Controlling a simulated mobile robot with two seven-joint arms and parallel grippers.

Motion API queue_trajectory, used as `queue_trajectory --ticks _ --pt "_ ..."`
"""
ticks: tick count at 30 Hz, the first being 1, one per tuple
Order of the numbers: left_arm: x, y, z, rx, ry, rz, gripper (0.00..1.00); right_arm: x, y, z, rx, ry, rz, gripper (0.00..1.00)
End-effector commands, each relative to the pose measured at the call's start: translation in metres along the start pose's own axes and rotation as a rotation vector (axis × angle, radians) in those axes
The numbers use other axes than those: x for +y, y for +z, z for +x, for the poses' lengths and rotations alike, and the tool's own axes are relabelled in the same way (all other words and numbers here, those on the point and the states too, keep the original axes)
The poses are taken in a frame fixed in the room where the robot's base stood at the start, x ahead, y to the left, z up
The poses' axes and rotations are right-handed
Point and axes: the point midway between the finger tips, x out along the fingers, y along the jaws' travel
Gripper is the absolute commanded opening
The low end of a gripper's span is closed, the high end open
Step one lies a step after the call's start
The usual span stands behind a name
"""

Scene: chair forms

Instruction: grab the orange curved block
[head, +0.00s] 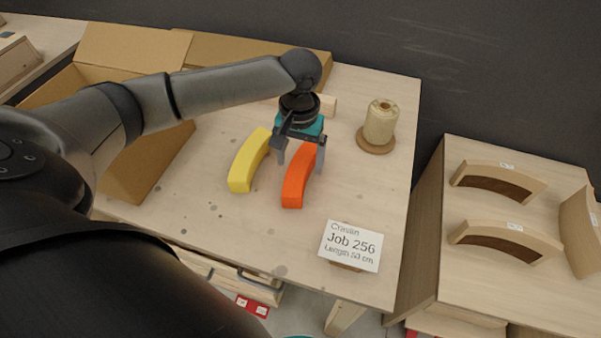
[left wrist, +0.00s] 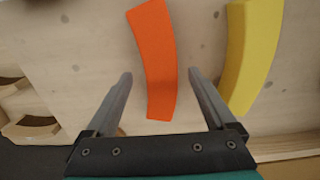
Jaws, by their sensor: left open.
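The orange curved block (head: 297,180) lies on the wooden table, to the right of the yellow curved block (head: 246,165). My left gripper (head: 300,162) is open over the far part of the orange block, with one finger to each side of it in the head view. In the left wrist view the orange block (left wrist: 156,62) reaches in between the two open fingers of my left gripper (left wrist: 160,78), with a gap on each side. The yellow block (left wrist: 250,55) lies outside the fingers, close to the right one. My right gripper is not in view.
A spool of cord (head: 380,125) stands right of the gripper. A job card (head: 350,246) stands near the front edge. An open cardboard box (head: 150,165) is at the left. A side bench (head: 470,270) at right holds curved wooden forms (head: 500,178).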

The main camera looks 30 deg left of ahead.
Motion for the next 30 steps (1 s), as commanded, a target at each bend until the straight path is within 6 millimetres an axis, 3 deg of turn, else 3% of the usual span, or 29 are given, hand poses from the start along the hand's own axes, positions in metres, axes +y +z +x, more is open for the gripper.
queue_trajectory --ticks 3,6,13,30 --pt "-0.002 0.001 0.023 -0.003 -0.002 0.000 0.89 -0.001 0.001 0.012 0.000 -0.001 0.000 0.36" --pt "-0.002 0.001 0.033 -0.002 -0.001 0.000 0.89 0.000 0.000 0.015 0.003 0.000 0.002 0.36" --pt "-0.002 0.001 0.033 0.000 -0.001 0.001 0.89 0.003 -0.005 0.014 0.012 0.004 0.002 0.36" --pt "-0.002 0.000 0.033 0.000 -0.001 0.001 0.25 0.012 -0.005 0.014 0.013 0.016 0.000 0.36"
